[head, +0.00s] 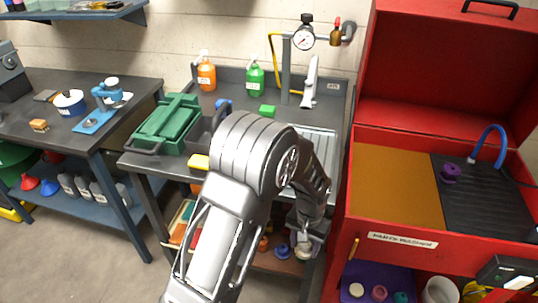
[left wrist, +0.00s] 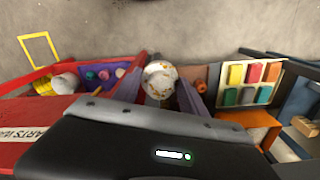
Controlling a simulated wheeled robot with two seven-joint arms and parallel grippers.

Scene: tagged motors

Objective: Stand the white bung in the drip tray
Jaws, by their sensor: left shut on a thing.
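My left gripper (head: 304,246) is low in front of the middle bench, by its lower shelf. It is shut on a round white thing with orange-brown marks, which looks like the white bung (left wrist: 160,80); it shows between the two fingers in the left wrist view. In the head view the bung is small and partly hidden by the gripper. A ribbed grey metal tray (head: 322,143), which looks like the drip tray, lies on the bench top under the gauge pipe, partly covered by my left arm.
A cream round piece (head: 356,290) lies with coloured ones on a purple mat at lower right. The red washer (head: 400,212) stands close to the right.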

